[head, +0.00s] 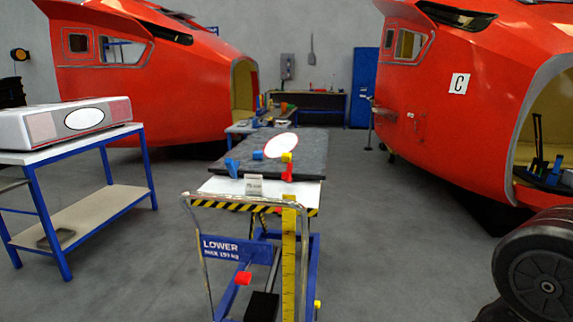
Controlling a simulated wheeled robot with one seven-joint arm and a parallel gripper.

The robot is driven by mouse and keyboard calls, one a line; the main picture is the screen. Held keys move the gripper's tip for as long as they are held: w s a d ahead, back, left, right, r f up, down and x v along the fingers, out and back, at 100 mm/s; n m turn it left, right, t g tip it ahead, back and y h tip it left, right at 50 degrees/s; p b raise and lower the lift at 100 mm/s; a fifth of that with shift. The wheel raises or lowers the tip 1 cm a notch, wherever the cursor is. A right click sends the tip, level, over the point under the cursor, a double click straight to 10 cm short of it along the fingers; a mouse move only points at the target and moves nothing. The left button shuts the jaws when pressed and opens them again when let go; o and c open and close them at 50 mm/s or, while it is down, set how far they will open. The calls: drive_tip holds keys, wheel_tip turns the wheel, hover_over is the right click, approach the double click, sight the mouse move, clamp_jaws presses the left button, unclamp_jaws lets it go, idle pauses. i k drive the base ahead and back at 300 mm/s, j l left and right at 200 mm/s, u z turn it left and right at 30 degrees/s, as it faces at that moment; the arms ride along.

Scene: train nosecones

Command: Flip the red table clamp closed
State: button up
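A small red piece (288,173), which looks like the red table clamp, stands at the near right edge of the dark tabletop (230,152) on the lift cart. It is small at this distance, and I cannot tell whether it is open or shut. A yellow block (287,157) shows just above it. A blue clamp-like piece (232,167) is at the near left edge of the same top. My gripper is not in view.
The lift cart has a metal push handle (184,204) and a blue "LOWER" plate (236,247) at its near end. A white oval with a red rim (280,146) is over the tabletop. A blue-legged table (75,190) stands left. Red train nosecones (150,80) flank the floor.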

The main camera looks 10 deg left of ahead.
sight(285, 177)
drive_tip(key=i+u, duration=0.1)
drive_tip(key=i, duration=0.6)
drive_tip(key=i+l+u, duration=0.1)
drive_tip(key=i, duration=0.6)
drive_tip(key=i+l, duration=0.1)
drive_tip(key=i, duration=0.65)
drive_tip(key=j+u, duration=0.05)
